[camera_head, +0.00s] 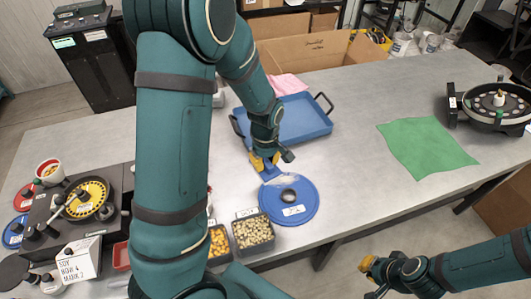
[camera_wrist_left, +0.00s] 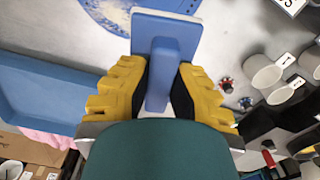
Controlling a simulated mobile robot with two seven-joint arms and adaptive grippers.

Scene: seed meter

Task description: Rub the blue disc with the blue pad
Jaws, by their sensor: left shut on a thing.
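The blue disc (camera_head: 293,214) lies flat on the grey table, with a dark ring (camera_head: 288,194) at its middle, a white label and a pale patch near its far edge. My left gripper (camera_head: 265,163) is at the disc's far left edge, shut on the handle of the blue pad (camera_head: 271,173). In the left wrist view the pad (camera_wrist_left: 165,38) sits between the yellow fingers, with the speckled disc (camera_wrist_left: 95,10) beyond it. I cannot tell whether the pad touches the disc. My right gripper (camera_head: 372,278) is low at the right, off the table's front edge, apart from the disc.
A blue tray (camera_head: 305,122) with dark handles stands behind the disc. Bins of pale pieces (camera_head: 253,232) and yellow pieces (camera_head: 218,243) stand at its left. A green cloth (camera_head: 425,148) and a round black device (camera_head: 495,105) are at the right. Table between disc and cloth is clear.

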